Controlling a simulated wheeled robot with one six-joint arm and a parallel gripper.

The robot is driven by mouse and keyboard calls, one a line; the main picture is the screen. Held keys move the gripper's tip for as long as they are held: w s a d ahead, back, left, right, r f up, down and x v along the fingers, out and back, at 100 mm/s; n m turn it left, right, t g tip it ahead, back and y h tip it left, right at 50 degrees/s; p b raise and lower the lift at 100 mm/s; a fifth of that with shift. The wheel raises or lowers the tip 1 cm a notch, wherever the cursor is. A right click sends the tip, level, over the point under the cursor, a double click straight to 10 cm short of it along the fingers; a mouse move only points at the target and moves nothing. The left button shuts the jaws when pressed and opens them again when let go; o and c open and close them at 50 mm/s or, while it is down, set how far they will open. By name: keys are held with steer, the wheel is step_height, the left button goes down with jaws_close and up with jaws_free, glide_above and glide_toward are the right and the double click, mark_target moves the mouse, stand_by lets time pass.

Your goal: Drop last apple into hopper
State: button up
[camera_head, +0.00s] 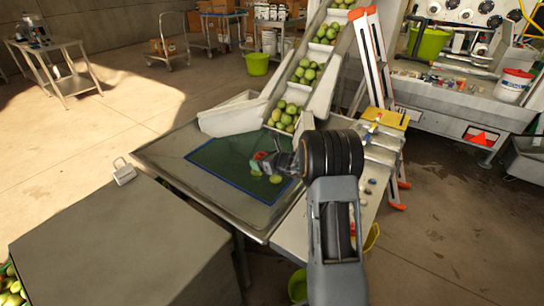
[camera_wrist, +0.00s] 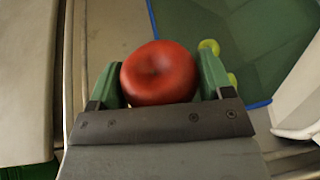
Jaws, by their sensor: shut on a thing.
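My gripper (camera_wrist: 158,80) is shut on a red apple (camera_wrist: 157,72), with one green finger on each side of it. In the head view my gripper (camera_head: 270,160) is over the steel table with the green mat, and the red apple (camera_head: 260,156) shows small between its fingers. The hopper (camera_head: 232,116) is the pale trough at the foot of the sloping conveyor, beyond my gripper. Green apples (camera_head: 284,115) lie at the conveyor's lower end. Small yellow-green fruits (camera_head: 276,179) lie on the mat near my gripper.
The blue-edged green mat (camera_head: 215,155) covers part of the steel table (camera_head: 165,155). A grey box-like surface (camera_head: 120,245) stands at the front left. An orange-and-white ladder (camera_head: 372,60) stands right of the conveyor. A green bucket (camera_head: 257,64) is on the floor behind.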

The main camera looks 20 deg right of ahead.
steer(key=w+d+f+b, duration=0.1)
steer(key=w+d+f, duration=0.1)
steer(key=f, duration=0.2)
steer(key=w+d+f+y+b, duration=0.1)
steer(key=d+f, duration=0.2)
steer(key=f, duration=0.2)
steer(key=shift+w+d+f+n, duration=0.2)
steer(key=shift+w+d+n, duration=0.05)
steer(key=shift+w+n, duration=0.15)
steer(key=o, duration=1)
steer(key=shift+s, duration=0.1)
steer(key=v, duration=1.3)
steer(key=shift+s+d+r+b, duration=0.15)
steer(key=shift+d+r+b, duration=0.05)
steer(key=shift+r+b, duration=0.15)
